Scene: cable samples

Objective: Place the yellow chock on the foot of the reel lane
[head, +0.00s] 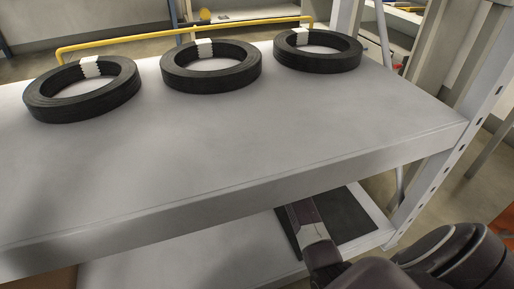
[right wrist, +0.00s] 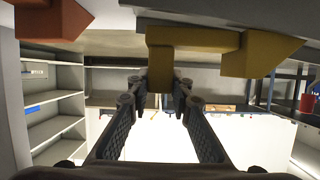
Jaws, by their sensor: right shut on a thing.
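The yellow chock (right wrist: 192,38) shows at the top of the right wrist view, as a bar with a wedge-shaped block at its right. A short stem of it drops between the fingertips of my right gripper (right wrist: 158,92), which is shut on it. In the head view my right arm comes in at the lower right, below the upper shelf's edge. The chock and my right fingertips cannot be made out there. The reel lane and its foot cannot be clearly identified. My left gripper is not in view.
Three black cable coils (head: 85,107) with white ties lie along the back of the upper grey shelf (head: 240,150), before a yellow rail (head: 150,37). Its front is clear. A lower shelf (head: 215,262) carries a dark mat (head: 350,222). A red-orange block (right wrist: 72,18) hangs at the wrist view's upper left.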

